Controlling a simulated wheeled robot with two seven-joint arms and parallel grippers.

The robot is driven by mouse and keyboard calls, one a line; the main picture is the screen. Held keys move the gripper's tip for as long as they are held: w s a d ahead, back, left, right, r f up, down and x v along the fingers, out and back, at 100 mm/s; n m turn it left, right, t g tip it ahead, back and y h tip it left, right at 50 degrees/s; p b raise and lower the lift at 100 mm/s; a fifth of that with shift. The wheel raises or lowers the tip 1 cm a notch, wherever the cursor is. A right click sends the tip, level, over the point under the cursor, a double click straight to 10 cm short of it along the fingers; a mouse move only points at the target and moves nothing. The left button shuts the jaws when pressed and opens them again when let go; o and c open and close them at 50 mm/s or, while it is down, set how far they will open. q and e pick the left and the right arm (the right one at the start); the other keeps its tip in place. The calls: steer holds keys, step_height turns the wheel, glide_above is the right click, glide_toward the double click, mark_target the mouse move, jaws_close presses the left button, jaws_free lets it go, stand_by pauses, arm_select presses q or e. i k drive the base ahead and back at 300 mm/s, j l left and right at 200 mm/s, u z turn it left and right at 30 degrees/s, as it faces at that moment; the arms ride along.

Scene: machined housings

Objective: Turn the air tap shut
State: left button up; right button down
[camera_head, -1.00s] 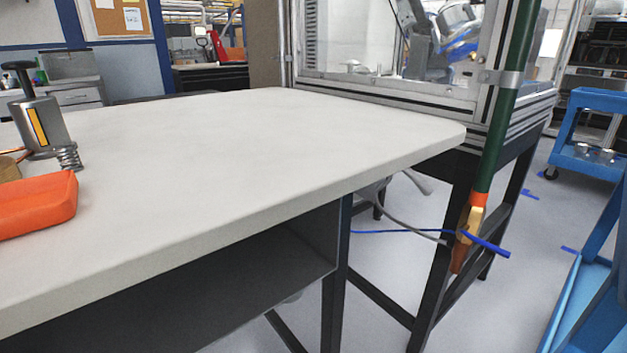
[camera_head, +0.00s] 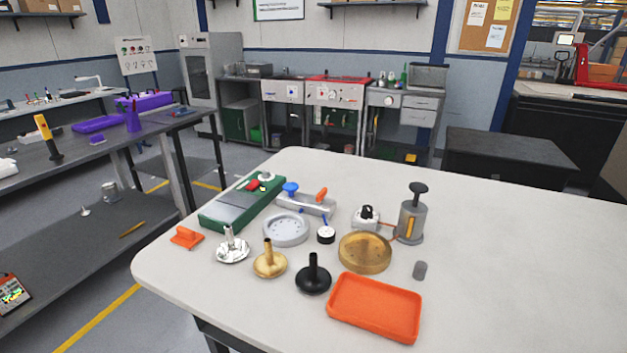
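On the white table, a small grey block (camera_head: 318,207) carries a blue knob (camera_head: 291,188) and an orange lever handle (camera_head: 321,194). I cannot tell whether either one is the air tap. The green pipe with the brass valve and blue lever, seen earlier beside the table, is out of view now. Neither of my grippers is in view.
The white table (camera_head: 520,260) holds a green device (camera_head: 232,208), an orange tray (camera_head: 374,308), a brass disc (camera_head: 364,253), a grey cylinder with a black plunger (camera_head: 411,218) and several small stands. Its right part is clear. A dark bench (camera_head: 75,152) stands left.

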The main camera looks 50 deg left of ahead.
mark_target(320, 197)
steer(key=u, duration=1.55)
steer(key=k+j+z, duration=0.15)
steer(key=i+j, duration=0.05)
